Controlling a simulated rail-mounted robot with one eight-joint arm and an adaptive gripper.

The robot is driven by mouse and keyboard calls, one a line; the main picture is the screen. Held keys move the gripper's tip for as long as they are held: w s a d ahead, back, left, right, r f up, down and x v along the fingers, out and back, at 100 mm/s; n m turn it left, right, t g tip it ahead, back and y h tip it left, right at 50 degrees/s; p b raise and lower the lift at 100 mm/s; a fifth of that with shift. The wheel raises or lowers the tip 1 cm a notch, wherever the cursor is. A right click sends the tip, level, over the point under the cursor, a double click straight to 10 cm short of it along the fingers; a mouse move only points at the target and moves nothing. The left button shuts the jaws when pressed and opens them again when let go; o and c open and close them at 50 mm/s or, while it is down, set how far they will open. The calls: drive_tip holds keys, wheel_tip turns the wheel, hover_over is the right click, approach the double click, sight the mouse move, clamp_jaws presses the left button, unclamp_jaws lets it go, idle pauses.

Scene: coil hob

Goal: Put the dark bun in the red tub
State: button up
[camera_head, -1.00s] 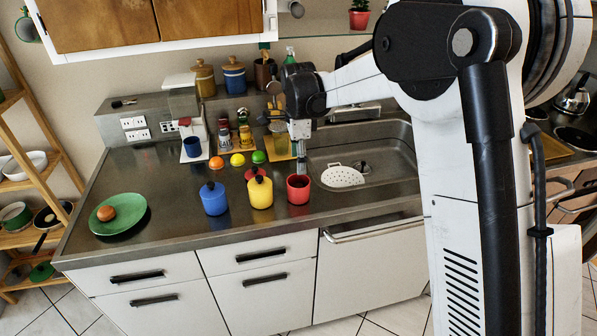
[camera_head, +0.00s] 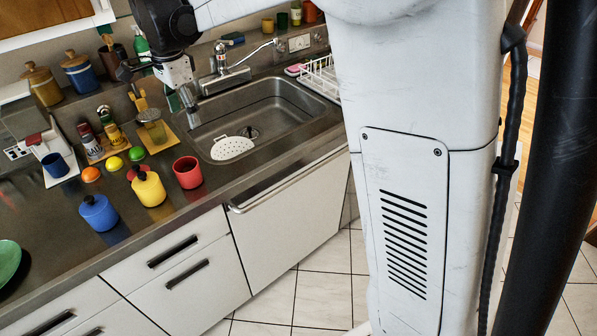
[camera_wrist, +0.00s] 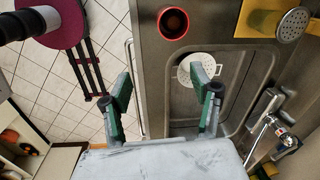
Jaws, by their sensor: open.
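The red tub (camera_head: 187,172) stands on the counter near its front edge, left of the sink. It also shows at the top of the wrist view (camera_wrist: 173,23), with a dark inside. My gripper (camera_head: 188,98) hangs behind the tub, by the sink's left side. In the wrist view its two fingers (camera_wrist: 161,90) are apart, with nothing between them. The green plate (camera_head: 8,262) is cut off at the left edge of the head view. The dark bun is in neither current view.
A yellow pot (camera_head: 149,190) and a blue pot (camera_head: 98,213) stand left of the tub. An orange ball (camera_head: 91,174), a yellow ball and a green ball lie behind them. The sink (camera_head: 265,112) holds a white perforated disc (camera_head: 232,148).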

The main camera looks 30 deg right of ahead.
drive_tip(key=s+d+r+n+t, duration=0.1)
drive_tip(key=s+d+r+n, duration=0.2)
drive_tip(key=s+d, duration=0.35)
drive_tip(key=s+d+r+n+t, duration=0.2)
drive_tip(key=s+d+n, duration=0.15)
drive_tip(key=s, duration=0.55)
drive_tip(key=s+d+f+n+t, duration=0.1)
drive_tip(key=s+d+f+n, duration=0.2)
drive_tip(key=s, duration=0.4)
drive_tip(key=s+d+f+n+t, duration=0.2)
drive_tip(key=s+d+f+n, duration=0.1)
drive_tip(key=s, duration=0.5)
drive_tip(key=shift+s+d+n, duration=0.2)
drive_tip(key=shift+d+n, duration=0.1)
drive_tip(key=shift+n, duration=0.15)
wheel_tip(320, 180, down, 5)
drive_tip(key=b, duration=0.5)
